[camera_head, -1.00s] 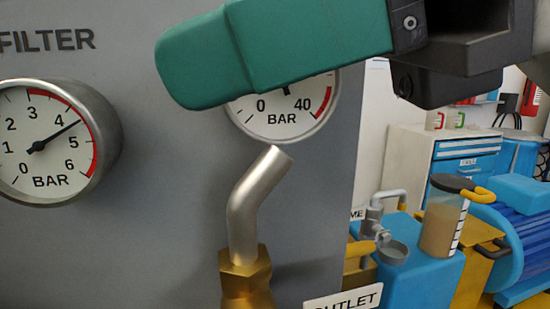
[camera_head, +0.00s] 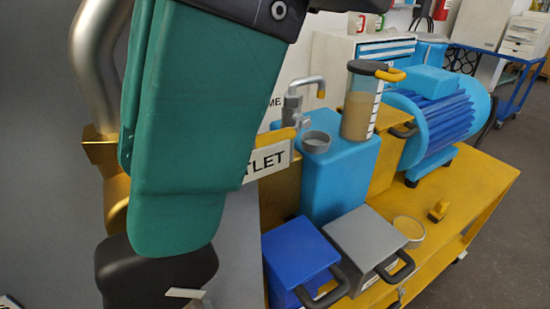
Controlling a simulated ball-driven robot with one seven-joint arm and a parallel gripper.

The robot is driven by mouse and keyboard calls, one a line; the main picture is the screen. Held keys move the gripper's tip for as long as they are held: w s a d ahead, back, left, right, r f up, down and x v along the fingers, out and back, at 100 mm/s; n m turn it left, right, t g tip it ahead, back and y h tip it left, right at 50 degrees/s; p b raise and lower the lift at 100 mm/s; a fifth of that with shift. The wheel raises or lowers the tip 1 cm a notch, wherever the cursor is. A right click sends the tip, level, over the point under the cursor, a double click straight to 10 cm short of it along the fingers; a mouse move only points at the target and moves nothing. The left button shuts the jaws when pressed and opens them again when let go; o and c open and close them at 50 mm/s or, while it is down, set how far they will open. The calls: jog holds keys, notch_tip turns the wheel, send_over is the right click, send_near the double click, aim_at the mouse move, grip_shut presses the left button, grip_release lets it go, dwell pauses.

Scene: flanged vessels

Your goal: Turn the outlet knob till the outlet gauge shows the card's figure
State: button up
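My gripper's teal fingers (camera_head: 180,150) fill the left of the view and point downward. They overlap in the picture, so I cannot tell whether they are open or shut. A black knob (camera_head: 155,275) with a white mark shows just below the fingertips. I cannot tell whether the fingers touch it. A brass fitting (camera_head: 113,190) with a bent silver pipe (camera_head: 95,55) is partly hidden behind the fingers. A white label (camera_head: 265,163) reads "TLET", its left part covered. The outlet gauge and the card are not in view.
Right of the grey panel (camera_head: 50,190) stands a yellow cart (camera_head: 455,205). It bears a light-blue tank (camera_head: 340,180), a clear cup (camera_head: 360,108), a blue box (camera_head: 298,258), a grey box (camera_head: 365,245) and a blue motor (camera_head: 440,120).

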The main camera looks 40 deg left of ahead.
aim_at(158, 271)
jog(key=shift+x, duration=2.1)
grip_shut()
jog(key=g+y, duration=0.1)
jog(key=g, duration=0.1)
jog(key=w+g+y+b, duration=0.1)
jog(key=g, duration=0.1)
jog(key=shift+d+f, duration=0.2)
jog(key=shift+f, duration=0.05)
jog(key=shift+g, duration=0.3)
grip_release()
